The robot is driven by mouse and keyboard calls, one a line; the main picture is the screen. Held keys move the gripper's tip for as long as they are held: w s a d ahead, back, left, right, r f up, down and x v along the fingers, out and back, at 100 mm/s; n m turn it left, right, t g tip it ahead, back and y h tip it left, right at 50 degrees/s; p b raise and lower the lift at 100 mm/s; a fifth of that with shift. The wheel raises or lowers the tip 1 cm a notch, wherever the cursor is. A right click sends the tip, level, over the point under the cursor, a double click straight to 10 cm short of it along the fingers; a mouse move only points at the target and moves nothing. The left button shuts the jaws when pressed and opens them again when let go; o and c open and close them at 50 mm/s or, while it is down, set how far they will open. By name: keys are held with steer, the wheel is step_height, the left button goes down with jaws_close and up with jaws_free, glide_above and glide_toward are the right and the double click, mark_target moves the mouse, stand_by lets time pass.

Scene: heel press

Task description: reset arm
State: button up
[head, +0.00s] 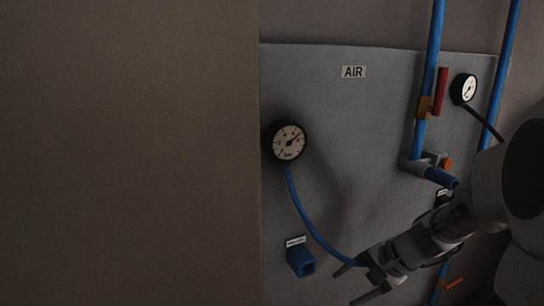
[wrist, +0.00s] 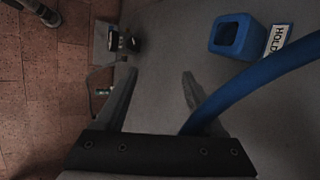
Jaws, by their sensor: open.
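My gripper (head: 354,284) is at the lower middle of the head view, in front of the grey panel (head: 385,120). Its two fingers are apart with nothing held between them, as the wrist view also shows (wrist: 159,80). A blue hose (head: 308,222) runs down from the round bar gauge (head: 288,142) towards my gripper. In the wrist view the hose (wrist: 255,78) crosses by the right finger; I cannot tell if they touch. A blue square holder (head: 301,261) with a small label is left of my gripper; it looks empty in the wrist view (wrist: 232,36).
Blue vertical pipes (head: 429,65), a red lever (head: 441,92) and a second gauge (head: 464,89) are at the right of the panel. An AIR label (head: 353,72) is above. A plain brown surface (head: 130,150) fills the left. Reddish floor tiles (wrist: 45,100) show in the wrist view.

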steer(key=s+a+r+n+t+h, duration=0.1)
steer(key=s+a+r+n+h, duration=0.15)
steer(key=s+r+n, duration=0.5)
steer(key=s+a+r+n+t+h, duration=0.1)
steer(key=s+r+n+h, duration=0.3)
steer(key=s, duration=0.7)
step_height(320, 180, up, 23)
steer(key=y+p, duration=0.1)
steer(key=p, duration=2.1)
steer(key=shift+d, duration=0.25)
steer(key=shift+d, duration=0.1)
